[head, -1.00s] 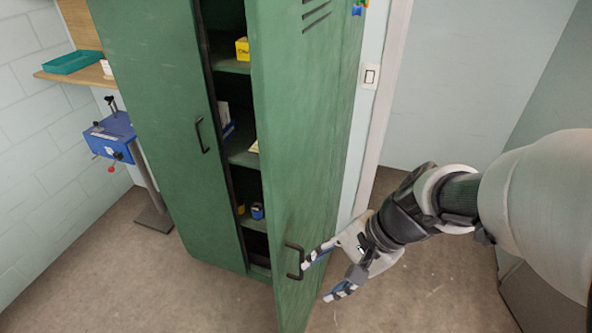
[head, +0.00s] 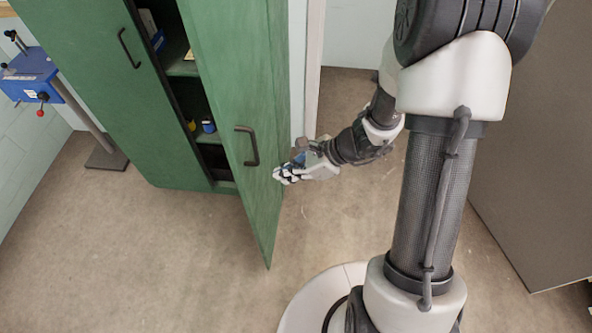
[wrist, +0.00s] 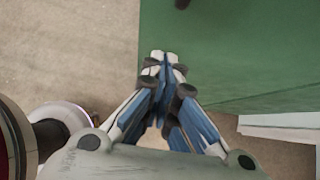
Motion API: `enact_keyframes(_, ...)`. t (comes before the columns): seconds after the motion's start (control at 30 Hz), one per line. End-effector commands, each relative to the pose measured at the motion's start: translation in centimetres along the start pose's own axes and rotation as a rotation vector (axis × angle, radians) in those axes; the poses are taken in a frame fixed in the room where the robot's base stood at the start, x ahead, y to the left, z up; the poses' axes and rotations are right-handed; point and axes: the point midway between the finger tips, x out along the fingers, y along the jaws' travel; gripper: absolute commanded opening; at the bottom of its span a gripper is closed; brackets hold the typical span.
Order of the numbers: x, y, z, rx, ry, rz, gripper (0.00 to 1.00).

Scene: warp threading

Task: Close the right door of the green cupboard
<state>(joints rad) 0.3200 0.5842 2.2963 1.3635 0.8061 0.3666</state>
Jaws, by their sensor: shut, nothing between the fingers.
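The green cupboard has its left door (head: 100,95) shut and its right door (head: 235,90) standing partly open, with a dark gap between them showing the shelves. The right door has a dark handle (head: 249,146) near its free edge. My gripper (head: 279,176) is shut and empty, at the lower part of the right door, to the right of and a little below the handle. In the wrist view my closed fingertips (wrist: 163,58) lie over the green door panel (wrist: 235,50). I cannot tell whether they touch it.
A blue machine on a stand (head: 40,80) is at the left of the cupboard. Small items, including a blue and yellow can (head: 208,125), sit on the shelves. A grey panel (head: 530,150) stands at the right. The floor (head: 150,260) in front is clear.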

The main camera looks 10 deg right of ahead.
Motion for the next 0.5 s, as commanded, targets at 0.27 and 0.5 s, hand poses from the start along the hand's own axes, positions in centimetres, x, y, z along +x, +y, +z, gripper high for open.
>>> enact_keyframes(0.27,5.2,0.1,1.1,-0.006,0.0,0.002,0.0)
enact_keyframes(0.5,6.5,0.0,2.7,-0.002,0.0,0.0,0.0)
